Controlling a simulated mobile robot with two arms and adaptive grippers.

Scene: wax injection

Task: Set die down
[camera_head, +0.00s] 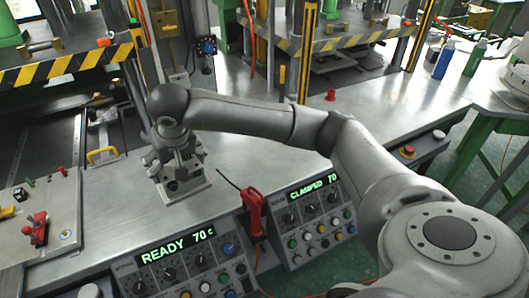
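A small grey metal block, which looks like the die (184,188), is at the front of the steel bench (245,165), just behind the READY panel. It looks upright and at bench level; I cannot tell if it fully rests there. My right arm reaches in from the right, and my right gripper (176,163) points down directly over the die, its fingers at the die's upper part. The fingers and the die's top blend together, so whether they grip it is unclear. My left gripper is not in view.
Control panels (190,262) reading READY and CLASIFED line the bench front, with a red tool (254,212) between them. A plate with red clamps (38,228) lies at left. Striped presses (65,62) stand behind. A red knob (331,95) and bottles (444,60) are farther right.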

